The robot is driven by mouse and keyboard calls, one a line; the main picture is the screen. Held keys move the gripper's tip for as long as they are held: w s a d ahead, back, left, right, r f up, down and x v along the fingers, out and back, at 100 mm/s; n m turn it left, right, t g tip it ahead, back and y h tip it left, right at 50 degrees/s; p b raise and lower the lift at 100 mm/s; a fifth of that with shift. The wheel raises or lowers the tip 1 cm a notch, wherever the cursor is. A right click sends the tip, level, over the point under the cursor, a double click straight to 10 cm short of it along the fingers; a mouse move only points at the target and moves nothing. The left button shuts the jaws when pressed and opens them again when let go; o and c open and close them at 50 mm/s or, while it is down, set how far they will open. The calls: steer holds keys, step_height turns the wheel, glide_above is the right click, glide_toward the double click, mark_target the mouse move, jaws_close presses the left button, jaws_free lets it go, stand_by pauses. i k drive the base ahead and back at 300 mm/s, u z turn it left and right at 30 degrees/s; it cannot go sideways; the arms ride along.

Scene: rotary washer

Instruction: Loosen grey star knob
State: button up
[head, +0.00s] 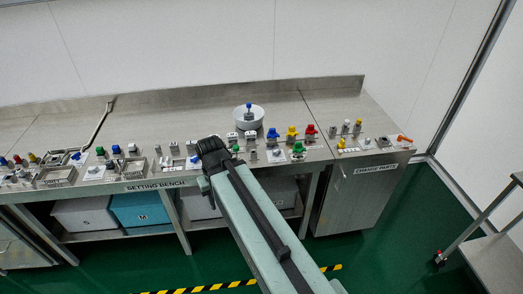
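Several small grey or metal fittings stand on the steel bench, and they are too small to tell for certain which is the grey star knob. One grey knob (276,152) sits on a small plate in the front row, left of a green star-shaped knob (298,149). More grey fittings (345,127) stand on the right-hand bench section. My pale green arm reaches up from the bottom centre to a dark joint at the bench's front edge. No gripper fingers show, and the arm covers part of the bench front.
Blue (272,134), yellow (292,131) and red (309,130) knobs stand close behind the front row. A white round bowl (248,118) with a blue-topped post is further back. An orange lever (404,139) is at the right end. A steel table (500,258) stands at right.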

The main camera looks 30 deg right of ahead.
mark_target(276, 152)
steer(key=u, duration=0.15)
steer(key=i, duration=1)
steer(key=z, duration=0.05)
